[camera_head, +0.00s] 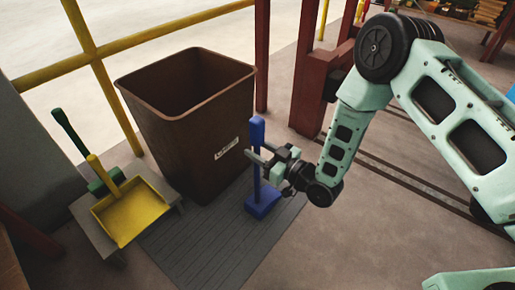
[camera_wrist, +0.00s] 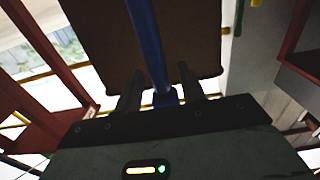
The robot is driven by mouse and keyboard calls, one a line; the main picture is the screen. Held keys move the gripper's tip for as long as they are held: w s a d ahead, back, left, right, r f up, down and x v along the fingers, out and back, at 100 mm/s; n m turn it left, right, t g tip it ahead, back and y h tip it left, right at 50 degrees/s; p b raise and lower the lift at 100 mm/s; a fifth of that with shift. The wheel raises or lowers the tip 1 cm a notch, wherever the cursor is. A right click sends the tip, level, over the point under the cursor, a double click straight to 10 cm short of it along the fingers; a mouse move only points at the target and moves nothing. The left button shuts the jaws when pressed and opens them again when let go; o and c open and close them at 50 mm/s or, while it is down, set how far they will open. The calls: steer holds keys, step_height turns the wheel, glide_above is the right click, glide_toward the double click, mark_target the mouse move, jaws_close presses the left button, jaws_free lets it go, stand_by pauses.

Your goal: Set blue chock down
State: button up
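The blue chock (camera_head: 263,204) stands upright on the dark grey slatted mat, with its tall handle (camera_head: 257,135) rising from the wedge-shaped base. Its base appears to rest on the mat. My gripper (camera_head: 256,154) is at the handle, about halfway up, with a finger on either side. In the wrist view the blue handle (camera_wrist: 150,45) runs between my two fingers (camera_wrist: 160,80), with a visible gap on both sides. The gripper looks open around the handle.
A large brown bin (camera_head: 190,120) stands just behind and left of the chock. A yellow dustpan (camera_head: 130,212) and a green-handled tool (camera_head: 72,135) lie on a low grey stand at left. A dark red post (camera_head: 308,75) rises behind.

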steer(key=p+v, duration=0.4)
steer(key=v, duration=0.7)
steer(key=w+a+r+g+h, duration=0.1)
steer(key=w+a+r+h, duration=0.1)
steer(key=r, duration=0.1)
steer(key=w+a+r+n+g+h, duration=0.1)
steer(key=shift+a+r+g, duration=0.3)
steer(key=s+d+r+m+g+h, duration=0.1)
steer(key=s+d+r+g+h, duration=0.1)
steer(key=s+r, duration=0.4)
steer(key=s+d+r+m+g+h, duration=0.1)
steer(key=s+d+r+g+h, duration=0.2)
steer(key=s, duration=0.8)
steer(key=s+d+r+m+g+h, duration=0.1)
steer(key=s+d+r+g+h, duration=0.2)
steer(key=s+r, duration=0.5)
steer(key=d+r+h, duration=0.1)
steer(key=r+h, duration=0.1)
steer(key=shift+s+d+m+h, duration=0.2)
steer(key=shift+s+m+h, duration=0.1)
steer(key=shift+m, duration=0.1)
steer(key=shift+w+r, duration=0.1)
step_height(320, 180, up, 44)
steer(key=p, duration=4.4)
